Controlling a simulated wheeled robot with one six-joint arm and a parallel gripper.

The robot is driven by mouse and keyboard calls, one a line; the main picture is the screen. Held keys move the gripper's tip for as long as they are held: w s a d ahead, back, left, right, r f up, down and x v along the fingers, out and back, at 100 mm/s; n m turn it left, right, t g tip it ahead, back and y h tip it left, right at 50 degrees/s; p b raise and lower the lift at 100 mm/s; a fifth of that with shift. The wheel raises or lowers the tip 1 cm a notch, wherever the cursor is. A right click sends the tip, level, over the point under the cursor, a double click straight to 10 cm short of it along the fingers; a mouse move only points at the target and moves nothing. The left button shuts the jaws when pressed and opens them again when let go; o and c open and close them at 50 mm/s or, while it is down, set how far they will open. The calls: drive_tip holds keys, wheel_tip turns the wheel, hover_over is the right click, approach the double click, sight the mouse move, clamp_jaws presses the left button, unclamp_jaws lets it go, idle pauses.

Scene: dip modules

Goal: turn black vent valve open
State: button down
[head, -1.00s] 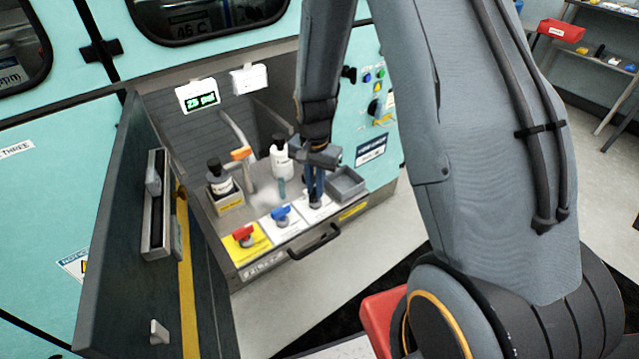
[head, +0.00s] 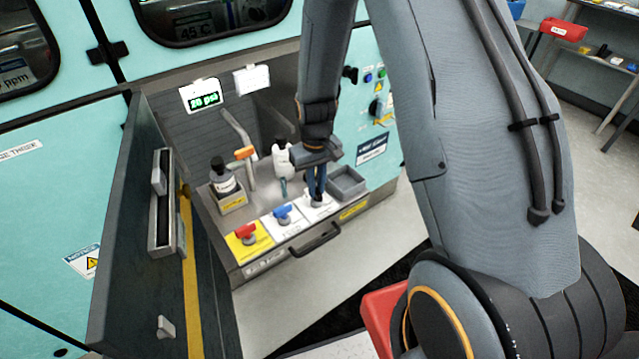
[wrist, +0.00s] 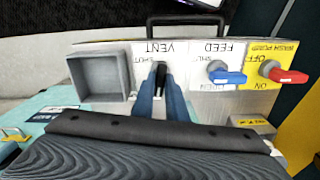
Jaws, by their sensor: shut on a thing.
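The black vent valve (wrist: 161,76) is on the white VENT panel (wrist: 180,52), seen upside down in the wrist view. Its handle lies along the line of my fingers, pointing toward the drawer handle side. My gripper (wrist: 161,92) has its two blue fingers closed on the valve handle, one on each side. In the head view my gripper (head: 317,198) points down onto the VENT panel, and its fingers hide most of the valve. A small display (head: 206,99) on the back wall shows a green psi reading that looks like 20.
Beside the vent stand the blue feed valve (head: 283,213) and the red wash pump valve (head: 245,234). An empty grey tray (head: 347,183) is on the other side. An open door (head: 125,230) is at the left.

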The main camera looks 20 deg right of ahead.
drive_tip(key=shift+w+n, duration=0.15)
drive_tip(key=shift+n, duration=0.75)
drive_tip(key=shift+d, duration=0.1)
drive_tip(key=c, duration=1.8)
unclamp_jaws()
drive_tip(key=shift+o, duration=0.2)
wheel_tip(320, 180, up, 7)
drive_tip(key=shift+r+b, duration=0.2)
drive_tip(key=shift+b, duration=0.4)
drive_tip(key=shift+r, duration=0.25)
